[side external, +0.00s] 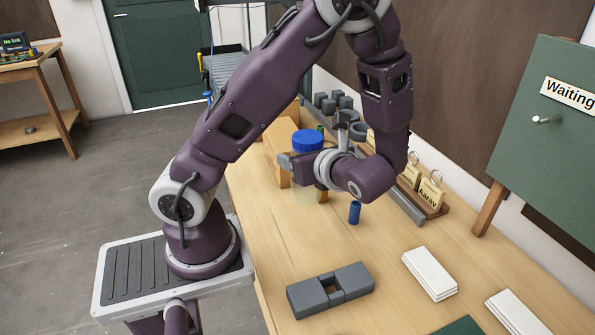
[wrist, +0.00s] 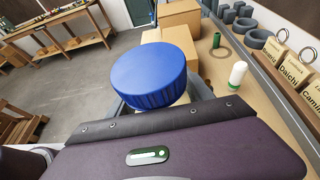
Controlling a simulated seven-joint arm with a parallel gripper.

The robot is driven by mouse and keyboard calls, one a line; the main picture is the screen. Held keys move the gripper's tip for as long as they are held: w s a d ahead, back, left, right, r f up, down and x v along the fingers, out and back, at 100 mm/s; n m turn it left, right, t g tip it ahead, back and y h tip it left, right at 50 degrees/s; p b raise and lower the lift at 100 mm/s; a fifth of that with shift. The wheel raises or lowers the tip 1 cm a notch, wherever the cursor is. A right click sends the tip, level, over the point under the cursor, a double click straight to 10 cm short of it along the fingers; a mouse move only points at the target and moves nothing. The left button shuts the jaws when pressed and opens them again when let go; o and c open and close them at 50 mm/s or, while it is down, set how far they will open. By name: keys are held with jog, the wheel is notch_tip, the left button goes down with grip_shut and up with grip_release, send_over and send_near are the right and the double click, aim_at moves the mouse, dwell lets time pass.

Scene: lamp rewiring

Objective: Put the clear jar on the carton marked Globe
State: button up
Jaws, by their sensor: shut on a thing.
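The clear jar has a ribbed blue lid (side external: 307,140), which fills the middle of the wrist view (wrist: 149,75). Its see-through body shows only faintly below the lid in the side view. My gripper (side external: 303,168) is shut on the jar just under the lid and holds it upright above the table. Brown cartons (side external: 277,140) stand at the far end of the table, behind the jar; several show in the wrist view (wrist: 181,17). No Globe marking can be read on them from these views.
A blue cylinder (side external: 354,212) stands on the table to the right. Grey blocks (side external: 330,290) and white slabs (side external: 430,273) lie nearer. A rack of name tags (side external: 430,195) lines the right edge. A white and green cylinder (wrist: 237,75) stands right of the jar.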

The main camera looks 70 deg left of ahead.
jog(key=r, duration=1.7)
jog(key=shift+w+a, duration=0.1)
jog(key=shift+a, duration=0.2)
jog(key=w+a+n+g, duration=0.1)
jog(key=w+a, duration=0.3)
jog(key=a, duration=0.6)
jog(key=shift+f+g, duration=0.3)
jog(key=shift+f, duration=0.05)
jog(key=a+n+g, duration=0.1)
jog(key=a, duration=1.4)
jog(key=shift+h, duration=0.3)
jog(key=f, duration=0.9)
jog(key=s+f, duration=0.1)
jog(key=f, duration=0.4)
jog(key=shift+a+f, duration=0.15)
jog(key=shift+f, duration=0.15)
jog(key=o, duration=1.7)
